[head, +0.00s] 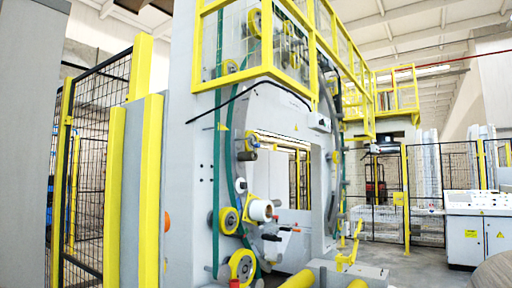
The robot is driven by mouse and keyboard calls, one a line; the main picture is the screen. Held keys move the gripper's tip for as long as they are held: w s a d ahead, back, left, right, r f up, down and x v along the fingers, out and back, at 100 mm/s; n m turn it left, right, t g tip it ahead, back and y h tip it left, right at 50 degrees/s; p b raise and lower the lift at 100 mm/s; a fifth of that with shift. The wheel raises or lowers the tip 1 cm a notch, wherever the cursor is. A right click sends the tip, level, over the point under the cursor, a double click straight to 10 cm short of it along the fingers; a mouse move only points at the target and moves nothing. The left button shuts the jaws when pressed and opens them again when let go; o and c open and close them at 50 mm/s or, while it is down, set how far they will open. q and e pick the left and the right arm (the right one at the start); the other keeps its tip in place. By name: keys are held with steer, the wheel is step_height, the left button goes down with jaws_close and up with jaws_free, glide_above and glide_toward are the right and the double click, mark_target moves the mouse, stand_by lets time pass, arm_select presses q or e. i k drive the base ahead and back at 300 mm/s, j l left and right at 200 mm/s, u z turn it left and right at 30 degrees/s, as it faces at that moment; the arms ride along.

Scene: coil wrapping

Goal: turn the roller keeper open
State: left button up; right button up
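The grey wrapping machine (275,105) with a large ring opening stands in the middle of the head view. A larger yellow wheel (242,266) is lower down. I cannot tell which part is the roller keeper, or whether it is open or closed. A small yellow lever-like part (349,248) stands upright to the right of the ring. Neither of my grippers is in view.
A black mesh fence with yellow posts (117,190) stands at left. Yellow railings (267,45) run above the machine. A white control cabinet (477,235) stands at right. Yellow cylinders (300,279) lie low in front. Bare floor (410,258) shows between machine and cabinet.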

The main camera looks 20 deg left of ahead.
mark_target(255, 146)
steer(key=i+l+z, duration=0.65)
steer(key=i, duration=0.45)
steer(key=i+l+z, duration=0.2)
steer(key=i, duration=0.45)
steer(key=i+u, duration=0.4)
steer(key=i, duration=0.15)
steer(key=i+l+u, duration=0.35)
steer(key=i, duration=0.2)
steer(key=i+u, duration=0.15)
steer(key=u, duration=0.3)
steer(key=i+u, duration=0.2)
steer(key=u, duration=0.2)
steer(key=i+l+u, duration=0.15)
steer(key=u, duration=0.3)
steer(key=i+l+u, duration=0.15)
steer(key=u, duration=0.25)
steer(key=i+l+u, duration=0.1)
steer(key=u, duration=0.35)
steer(key=k+l, duration=0.05)
steer(key=l, duration=0.05)
